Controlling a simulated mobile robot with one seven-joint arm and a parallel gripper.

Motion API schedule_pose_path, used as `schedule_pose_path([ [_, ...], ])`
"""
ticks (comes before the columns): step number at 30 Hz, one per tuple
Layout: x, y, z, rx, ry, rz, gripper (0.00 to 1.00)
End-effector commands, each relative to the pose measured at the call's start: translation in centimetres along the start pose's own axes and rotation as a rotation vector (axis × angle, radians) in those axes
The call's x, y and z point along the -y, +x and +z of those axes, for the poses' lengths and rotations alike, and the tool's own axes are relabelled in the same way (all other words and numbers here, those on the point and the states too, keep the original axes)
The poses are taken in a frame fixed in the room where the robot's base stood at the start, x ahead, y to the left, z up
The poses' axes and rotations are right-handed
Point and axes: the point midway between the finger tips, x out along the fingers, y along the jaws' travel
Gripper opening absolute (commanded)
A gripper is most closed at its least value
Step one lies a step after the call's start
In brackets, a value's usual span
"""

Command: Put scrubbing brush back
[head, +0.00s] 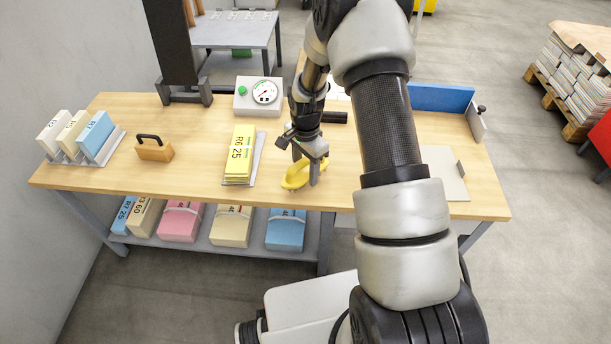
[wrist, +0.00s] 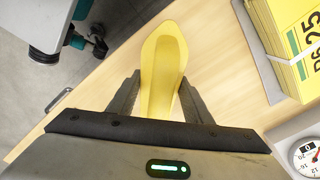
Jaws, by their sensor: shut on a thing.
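A wooden block with a black handle (head: 153,151) stands at the table's left.
A yellow pack marked R6 25 (head: 240,155) lies on a grey plate left of my gripper. A gauge box (head: 258,96) stands behind. A card rack (head: 78,140) is at far left. A grey plate (head: 440,172) and blue panel (head: 440,97) are at right.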

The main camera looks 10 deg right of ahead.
Motion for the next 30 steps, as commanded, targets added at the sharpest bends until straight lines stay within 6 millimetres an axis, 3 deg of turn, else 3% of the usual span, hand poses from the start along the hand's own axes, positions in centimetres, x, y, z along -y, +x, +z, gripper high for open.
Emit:
schedule_pose_path([
  [3,-0.1,2.0,0.0,0.001,-0.001,0.002,0.24],
  [15,0.0,2.6,0.0,0.0,0.0,0.0,0.24],
  [16,0.0,2.5,0.0,0.0,0.0,0.0,0.49],
  [19,0.0,2.4,0.0,0.0,0.0,0.0,0.64],
  [30,0.0,1.7,0.0,0.0,0.001,0.0,0.64],
])
